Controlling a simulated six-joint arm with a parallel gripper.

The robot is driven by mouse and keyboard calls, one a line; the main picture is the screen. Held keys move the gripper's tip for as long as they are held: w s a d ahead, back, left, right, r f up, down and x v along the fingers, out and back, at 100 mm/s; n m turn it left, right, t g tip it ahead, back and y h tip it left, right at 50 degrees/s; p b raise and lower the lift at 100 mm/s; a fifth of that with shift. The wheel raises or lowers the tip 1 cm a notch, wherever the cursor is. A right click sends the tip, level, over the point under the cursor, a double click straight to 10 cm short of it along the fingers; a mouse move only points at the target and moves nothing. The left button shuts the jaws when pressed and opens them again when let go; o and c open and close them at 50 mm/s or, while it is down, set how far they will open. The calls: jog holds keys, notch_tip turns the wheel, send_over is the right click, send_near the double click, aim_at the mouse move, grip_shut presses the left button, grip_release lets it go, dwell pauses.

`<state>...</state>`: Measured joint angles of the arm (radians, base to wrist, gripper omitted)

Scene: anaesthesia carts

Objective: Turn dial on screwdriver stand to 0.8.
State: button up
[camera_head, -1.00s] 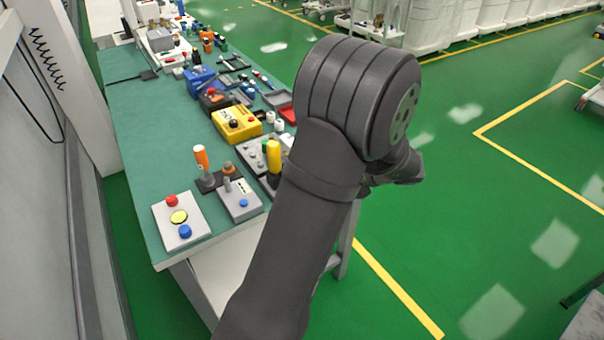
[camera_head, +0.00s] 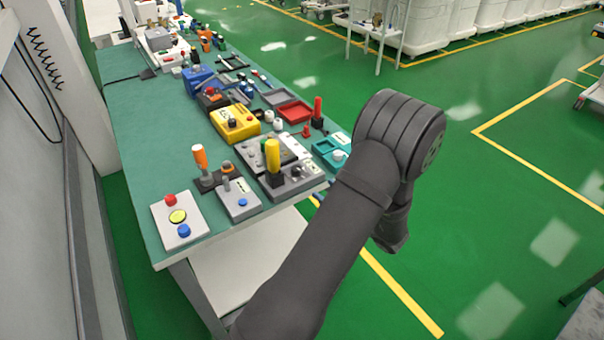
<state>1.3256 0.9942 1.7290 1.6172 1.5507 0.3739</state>
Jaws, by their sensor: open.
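On the near part of the green-topped bench is a dark stand (camera_head: 207,182) holding an upright tool with an orange handle (camera_head: 200,157), which looks like the screwdriver stand. A small orange-brown knob (camera_head: 228,168) sits at its right end. Its scale and setting are too small to read. A yellow-handled device (camera_head: 273,160) on a grey box stands further right, so I cannot be fully sure which is the stand. My arm is right of the bench, over the floor, apart from these things. My gripper is hidden or out of frame.
A pale button box (camera_head: 180,220) and a grey switch box (camera_head: 239,202) stand at the near edge. A yellow box (camera_head: 236,124), a red tray (camera_head: 294,111) and a teal box (camera_head: 329,152) lie further back.

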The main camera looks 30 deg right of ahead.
aim_at(297, 172)
jog(key=w, duration=0.3)
jog(key=w+a, duration=0.1)
jog(key=w, duration=0.3)
jog(key=w+a, duration=0.1)
jog(key=w, duration=0.2)
jog(key=shift+w, duration=0.2)
jog(key=c, duration=1)
jog(key=shift+a+m+h, duration=0.1)
jog(key=shift+m+h, duration=0.2)
jog(key=shift+a+m+h, duration=0.15)
jog(key=shift+m+h, duration=0.4)
jog(key=shift+h, duration=0.4)
jog(key=shift+a+m+h, duration=0.15)
jog(key=shift+m+h, duration=0.4)
jog(key=shift+h, duration=0.4)
jog(key=shift+w+a+m+h, duration=0.15)
jog(key=shift+m+h, duration=0.6)
jog(key=shift+h, duration=0.4)
jog(key=shift+s+a+m+h, duration=0.15)
jog(key=shift+m+h, duration=0.6)
jog(key=shift+h, duration=0.4)
jog(key=shift+w+g, duration=0.1)
jog(key=shift+g, duration=0.2)
jog(key=o, duration=1)
